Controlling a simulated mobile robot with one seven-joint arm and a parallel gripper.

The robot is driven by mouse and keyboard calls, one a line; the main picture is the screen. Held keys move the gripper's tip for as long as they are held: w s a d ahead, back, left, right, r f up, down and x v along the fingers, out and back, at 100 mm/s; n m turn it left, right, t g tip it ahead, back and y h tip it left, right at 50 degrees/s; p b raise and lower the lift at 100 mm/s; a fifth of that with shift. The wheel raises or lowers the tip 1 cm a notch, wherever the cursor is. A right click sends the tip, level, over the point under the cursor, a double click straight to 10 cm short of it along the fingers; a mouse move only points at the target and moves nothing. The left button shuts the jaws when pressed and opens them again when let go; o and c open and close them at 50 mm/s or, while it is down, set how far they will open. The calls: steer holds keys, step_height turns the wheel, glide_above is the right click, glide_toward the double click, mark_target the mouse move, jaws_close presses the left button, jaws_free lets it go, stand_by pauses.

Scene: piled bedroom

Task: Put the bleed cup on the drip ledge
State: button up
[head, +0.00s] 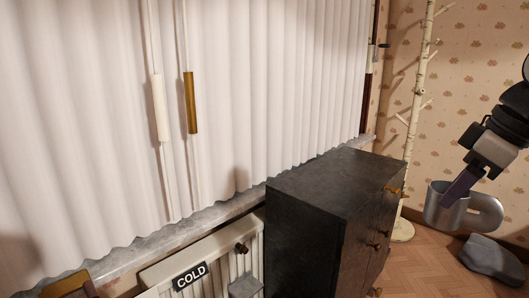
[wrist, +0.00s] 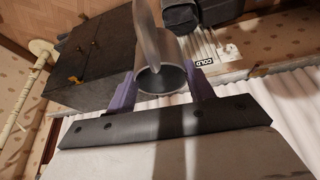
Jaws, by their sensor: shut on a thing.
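The bleed cup is a grey metal mug (head: 440,207) with a large loop handle, at the right of the head view. My gripper (head: 454,196) is shut on it, with a purple finger at its rim. In the wrist view the cup (wrist: 161,78) sits between both purple fingers of my gripper (wrist: 160,88). What looks like the drip ledge is a small grey shelf (head: 245,287) at the radiator's right end, below a dark valve (head: 242,248). The cup is held in the air, well to the right of the ledge, with the dark cabinet between them.
A dark cabinet (head: 320,195) with brass knobs stands right beside the radiator (head: 215,255), which bears a COLD sign (head: 189,276). White curtains (head: 100,120) hang above a stone sill (head: 215,217). A pale coat stand (head: 417,100) and a grey lump (head: 491,256) are at the right.

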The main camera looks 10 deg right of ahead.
steer(key=w+d+f+m+p, duration=0.1)
steer(key=w+f, duration=0.4)
steer(key=f, duration=0.5)
steer(key=w+d+f+m, duration=0.1)
steer(key=w+f+m, duration=0.1)
steer(key=w+f, duration=0.5)
steer(key=w+a+f+m+h+p, duration=0.1)
steer(key=w+a+f, duration=0.15)
steer(key=f, duration=0.65)
steer(key=w+a+f, duration=0.2)
steer(key=a+f, duration=0.2)
steer(key=f, duration=0.6)
steer(key=w+a+f+m+h+p, duration=0.1)
steer(key=w+a+f+m+p, duration=0.1)
steer(key=a+f, duration=1.3)
steer(key=s+a+f+m, duration=0.15)
steer(key=a+f, duration=0.25)
steer(key=a, duration=0.4)
steer(key=s+a+f, duration=0.3)
steer(key=a+f, duration=0.1)
steer(key=a, duration=0.4)
steer(key=s+f, duration=0.4)
steer(key=f, duration=0.1)
steer(key=shift+s+a+f+t+h+p, duration=0.25)
steer(key=shift+s+t+h+p, duration=0.05)
steer(key=shift+s+t, duration=0.1)
